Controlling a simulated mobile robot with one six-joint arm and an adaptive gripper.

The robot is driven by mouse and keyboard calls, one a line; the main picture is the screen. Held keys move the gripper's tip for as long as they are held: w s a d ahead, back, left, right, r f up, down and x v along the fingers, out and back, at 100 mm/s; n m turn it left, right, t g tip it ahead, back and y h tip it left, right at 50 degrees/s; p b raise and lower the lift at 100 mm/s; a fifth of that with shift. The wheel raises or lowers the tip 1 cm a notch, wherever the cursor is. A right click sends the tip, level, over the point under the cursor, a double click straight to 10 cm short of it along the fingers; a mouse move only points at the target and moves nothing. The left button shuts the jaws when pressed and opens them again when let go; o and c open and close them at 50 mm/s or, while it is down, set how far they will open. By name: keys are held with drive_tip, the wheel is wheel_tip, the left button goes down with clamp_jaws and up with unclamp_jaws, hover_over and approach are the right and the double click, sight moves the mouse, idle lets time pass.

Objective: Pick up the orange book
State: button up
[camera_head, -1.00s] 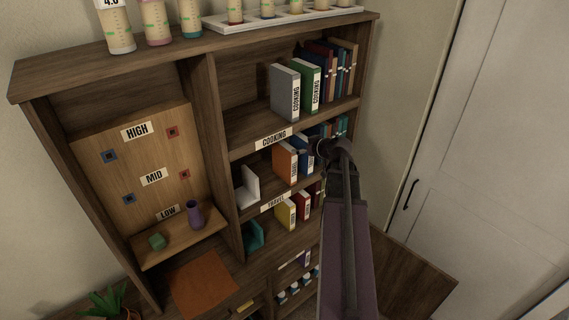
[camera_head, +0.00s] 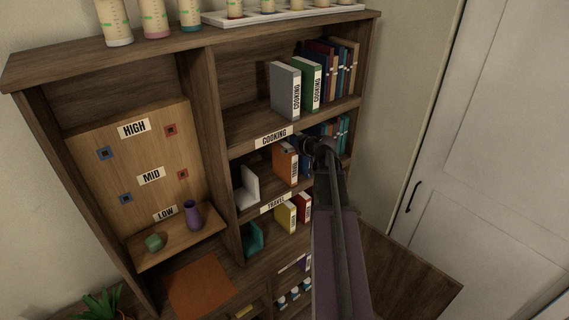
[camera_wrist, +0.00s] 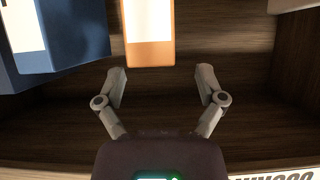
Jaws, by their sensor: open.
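The orange book (camera_head: 283,164) stands upright on the shelf under the COOKING label, and my arm's end is just in front and to its right in the head view. In the wrist view the orange book (camera_wrist: 150,54), with a pale label on its spine, is at the top centre. My gripper (camera_wrist: 162,82) is open and empty. Its two fingers are spread apart, with the lower end of the book roughly between and beyond their tips. I cannot tell whether they touch it.
A blue book (camera_wrist: 72,35) stands close beside the orange one in the wrist view. A white bookend (camera_head: 247,187) is to its left in the head view. Grey (camera_head: 285,90) and green (camera_head: 308,84) books stand on the shelf above, a yellow book (camera_head: 285,216) below. Bare shelf lies in front.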

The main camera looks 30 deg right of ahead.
sight(286, 145)
drive_tip(key=shift+b+x, duration=1.05)
drive_tip(key=shift+x, duration=1.6)
drive_tip(key=shift+d+r, duration=0.15)
drive_tip(key=shift+r, duration=0.1)
drive_tip(key=shift+d, duration=0.1)
clamp_jaws()
